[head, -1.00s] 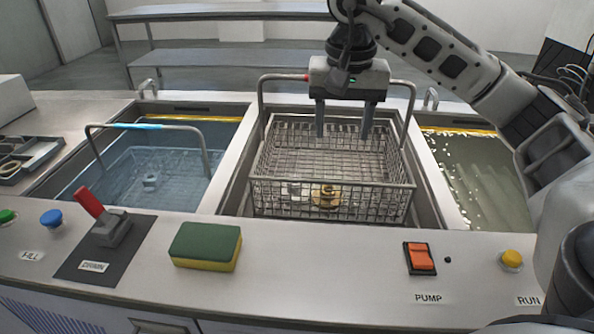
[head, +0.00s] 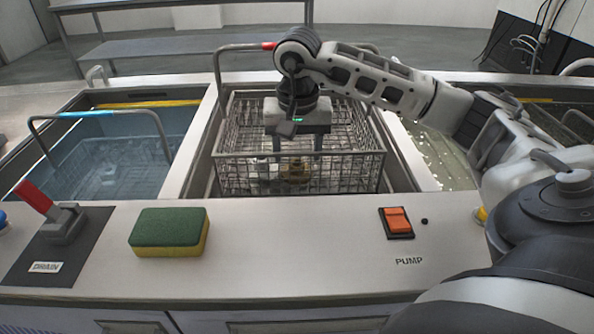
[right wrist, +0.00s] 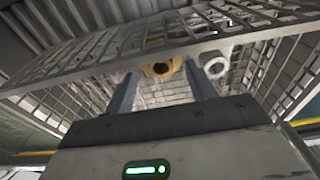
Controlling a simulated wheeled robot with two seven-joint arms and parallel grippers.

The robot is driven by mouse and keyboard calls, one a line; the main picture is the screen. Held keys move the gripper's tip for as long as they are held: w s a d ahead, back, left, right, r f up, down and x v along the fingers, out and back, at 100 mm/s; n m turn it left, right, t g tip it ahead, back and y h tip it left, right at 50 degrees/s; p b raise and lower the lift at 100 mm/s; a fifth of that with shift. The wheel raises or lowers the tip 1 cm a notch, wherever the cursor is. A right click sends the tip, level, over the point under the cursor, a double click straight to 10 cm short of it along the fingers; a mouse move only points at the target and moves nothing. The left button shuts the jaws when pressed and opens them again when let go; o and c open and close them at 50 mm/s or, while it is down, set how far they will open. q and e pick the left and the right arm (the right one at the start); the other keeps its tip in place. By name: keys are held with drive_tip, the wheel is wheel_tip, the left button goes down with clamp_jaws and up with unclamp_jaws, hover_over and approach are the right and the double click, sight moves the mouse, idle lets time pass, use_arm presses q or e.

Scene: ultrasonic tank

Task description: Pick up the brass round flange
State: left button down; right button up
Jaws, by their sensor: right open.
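The brass round flange (head: 297,172) lies in the middle wire basket (head: 232,172), seen partly through its front mesh. In the right wrist view the flange (right wrist: 160,67) shows its dark centre hole between the fingers. My right gripper (head: 297,154) is open, pointing down inside the basket's outline just above the flange; it also shows in the right wrist view (right wrist: 162,72). I cannot tell whether the fingers touch the flange. A pale metal ring part (right wrist: 215,66) lies close beside it. My left gripper is not in view.
The basket's mesh walls and raised handle (head: 218,62) surround the gripper. A left tank (head: 110,150) holds liquid and another basket. The front counter carries a green-yellow sponge (head: 168,230), an orange pump switch (head: 397,222) and a red drain lever (head: 36,198).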

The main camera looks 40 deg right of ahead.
wheel_tip(320, 180, down, 2)
drive_tip(key=shift+w+d+f, duration=0.1)
drive_tip(key=shift+w+f, duration=0.05)
drive_tip(key=shift+f, duration=0.05)
clamp_jaws()
drive_tip(key=shift+r, duration=0.1)
drive_tip(key=shift+r, duration=0.1)
